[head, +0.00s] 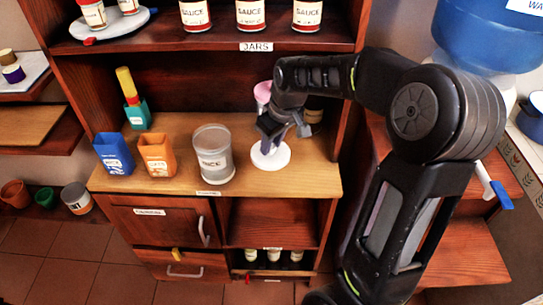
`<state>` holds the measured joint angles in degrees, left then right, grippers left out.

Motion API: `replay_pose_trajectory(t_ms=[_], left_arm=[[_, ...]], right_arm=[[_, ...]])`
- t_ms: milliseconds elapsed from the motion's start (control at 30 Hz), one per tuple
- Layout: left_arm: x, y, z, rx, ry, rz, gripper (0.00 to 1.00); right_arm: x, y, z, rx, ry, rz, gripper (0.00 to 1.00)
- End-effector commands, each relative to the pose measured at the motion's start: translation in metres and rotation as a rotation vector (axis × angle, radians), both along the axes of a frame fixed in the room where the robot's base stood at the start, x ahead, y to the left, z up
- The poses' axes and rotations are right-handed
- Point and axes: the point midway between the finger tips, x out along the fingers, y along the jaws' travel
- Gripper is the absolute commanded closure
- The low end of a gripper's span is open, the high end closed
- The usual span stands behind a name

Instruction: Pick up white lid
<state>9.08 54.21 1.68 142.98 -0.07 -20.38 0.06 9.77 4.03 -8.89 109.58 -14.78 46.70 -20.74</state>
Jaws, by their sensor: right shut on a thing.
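The white lid (271,157) is a round white disc at the right part of the wooden counter, below my right gripper (270,146). My right arm comes in from the right, and the gripper points down, shut on the lid near its middle. The gripper hides part of the lid's top. I cannot tell whether the lid touches the counter or is slightly above it. A clear canister labelled RICE (213,155) stands just left of the lid, apart from it. My left gripper is not in view.
An orange box (157,155) and a blue box (114,154) stand left of the canister. A pink-topped item (263,92) is behind my gripper. A shelf with sauce jars (251,14) is above. Counter space lies behind the canister.

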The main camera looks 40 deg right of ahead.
Motion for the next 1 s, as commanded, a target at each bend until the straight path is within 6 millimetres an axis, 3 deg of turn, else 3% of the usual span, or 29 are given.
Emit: replay_pose_trajectory(t_ms=[100,267,867,1000], left_arm=[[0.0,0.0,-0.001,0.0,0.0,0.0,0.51],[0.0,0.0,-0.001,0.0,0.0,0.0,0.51],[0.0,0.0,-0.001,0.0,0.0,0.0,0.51],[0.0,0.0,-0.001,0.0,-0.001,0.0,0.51]], right_arm=[[0.0,0.0,0.018,-0.001,-0.002,0.0,1.0],[0.0,0.0,0.027,0.0,0.001,0.0,1.0],[0.0,0.0,0.027,0.0,0.002,0.0,1.0],[0.005,0.013,0.021,0.001,0.008,-0.008,1.0]])
